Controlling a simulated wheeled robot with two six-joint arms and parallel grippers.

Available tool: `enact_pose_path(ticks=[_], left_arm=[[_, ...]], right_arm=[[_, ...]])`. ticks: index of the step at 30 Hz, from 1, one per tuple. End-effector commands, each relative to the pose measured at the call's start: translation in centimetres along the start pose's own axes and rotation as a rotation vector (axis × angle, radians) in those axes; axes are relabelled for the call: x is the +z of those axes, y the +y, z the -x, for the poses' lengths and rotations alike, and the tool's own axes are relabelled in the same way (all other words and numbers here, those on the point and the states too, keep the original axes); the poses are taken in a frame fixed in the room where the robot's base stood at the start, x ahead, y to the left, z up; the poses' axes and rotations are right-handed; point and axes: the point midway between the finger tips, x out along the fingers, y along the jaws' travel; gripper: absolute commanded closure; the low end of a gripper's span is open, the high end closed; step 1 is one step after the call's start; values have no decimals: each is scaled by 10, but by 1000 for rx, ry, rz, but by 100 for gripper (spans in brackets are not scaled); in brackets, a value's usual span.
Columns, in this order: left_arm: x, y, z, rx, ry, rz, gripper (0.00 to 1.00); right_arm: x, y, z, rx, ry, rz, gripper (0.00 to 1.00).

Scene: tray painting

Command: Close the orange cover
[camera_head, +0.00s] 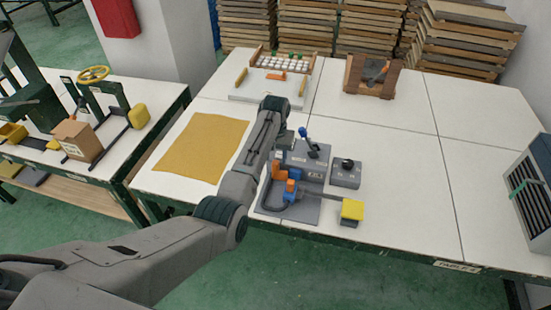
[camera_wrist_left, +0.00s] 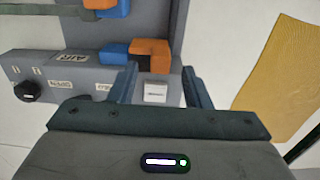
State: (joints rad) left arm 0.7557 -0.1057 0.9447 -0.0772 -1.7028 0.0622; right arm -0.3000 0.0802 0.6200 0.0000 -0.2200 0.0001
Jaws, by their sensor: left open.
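The orange cover (camera_wrist_left: 150,48) shows in the left wrist view at the corner of a grey control box (camera_wrist_left: 75,78), beside a blue block (camera_wrist_left: 115,53). It looks angular, with a dark hollow on its near side; whether it is open cannot be told for sure. It also shows in the head view as an orange piece (camera_head: 278,170) just right of my left forearm. My left gripper (camera_wrist_left: 163,74) is open and empty, its fingers pointing toward the cover, with a small white labelled piece (camera_wrist_left: 155,93) between them. In the head view my arm partly hides the box. My right gripper is out of view.
A blue-topped lever (camera_head: 306,137) and a small knob box (camera_head: 346,172) stand right of the arm. A yellow pad (camera_head: 352,210) sits in front. A yellow sheet (camera_head: 203,148) lies left. The table's right middle is clear.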

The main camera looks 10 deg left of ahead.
Motion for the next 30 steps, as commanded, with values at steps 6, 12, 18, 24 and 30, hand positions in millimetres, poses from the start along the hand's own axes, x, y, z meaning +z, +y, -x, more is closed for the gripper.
enact_pose_path(ticks=[6, 12, 18, 24, 30], left_arm=[[0, 0, -25, 0, -2, 1, 56], [0, 0, -31, 0, -1, 1, 56], [0, 0, -31, 0, 0, 0, 64], [0, 0, -30, 0, 0, 0, 100], [0, 3, -30, 0, 0, 0, 100]], right_arm=[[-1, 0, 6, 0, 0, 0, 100], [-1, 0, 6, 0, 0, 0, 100], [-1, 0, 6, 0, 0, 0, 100], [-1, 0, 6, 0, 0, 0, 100], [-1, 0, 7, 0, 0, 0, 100]])
